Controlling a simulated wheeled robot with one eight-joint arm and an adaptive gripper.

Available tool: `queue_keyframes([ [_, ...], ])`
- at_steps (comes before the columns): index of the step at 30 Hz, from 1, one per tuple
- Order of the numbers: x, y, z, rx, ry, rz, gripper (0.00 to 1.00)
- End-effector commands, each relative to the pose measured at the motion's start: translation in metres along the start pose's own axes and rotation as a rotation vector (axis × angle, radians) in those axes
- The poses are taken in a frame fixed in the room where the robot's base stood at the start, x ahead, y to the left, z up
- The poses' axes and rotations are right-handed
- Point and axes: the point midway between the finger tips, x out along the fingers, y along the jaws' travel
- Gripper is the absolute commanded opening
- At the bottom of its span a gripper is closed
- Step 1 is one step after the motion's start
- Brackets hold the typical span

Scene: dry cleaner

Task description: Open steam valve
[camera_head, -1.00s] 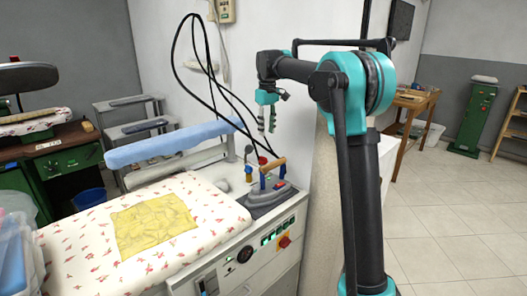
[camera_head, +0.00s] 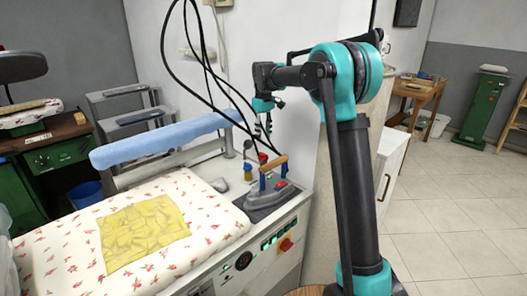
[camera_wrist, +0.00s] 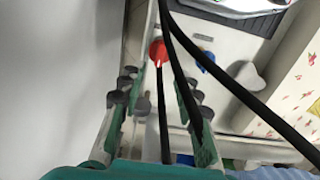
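A red round knob (camera_wrist: 158,50) with a white mark sits on the pale ironing unit in the wrist view. It also shows in the head view (camera_head: 263,158), behind the iron. A blue knob (camera_wrist: 206,62) is to its right in the wrist view. No label says which knob is the steam valve. My gripper (camera_wrist: 158,92) is open, with fingers apart on both sides and the red knob beyond the gap between them. In the head view, my gripper (camera_head: 264,127) hangs above the back corner of the unit. Contact with the knob is not visible.
Black cables (camera_wrist: 185,90) cross the wrist view close to the fingers. An iron (camera_head: 270,185) with a wooden handle stands in front of the knobs. A blue padded arm (camera_head: 160,142) and the flowered board (camera_head: 75,245) lie left. A wall is behind.

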Motion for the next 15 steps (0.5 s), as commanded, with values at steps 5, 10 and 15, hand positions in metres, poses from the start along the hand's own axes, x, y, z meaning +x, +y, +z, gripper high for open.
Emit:
queue_keyframes([
  [5,0.035,0.000,0.000,0.000,0.000,0.000,0.33],
  [10,0.061,0.000,0.000,0.000,0.000,0.000,0.33],
  [15,0.075,0.000,0.000,0.000,0.000,0.000,0.33],
])
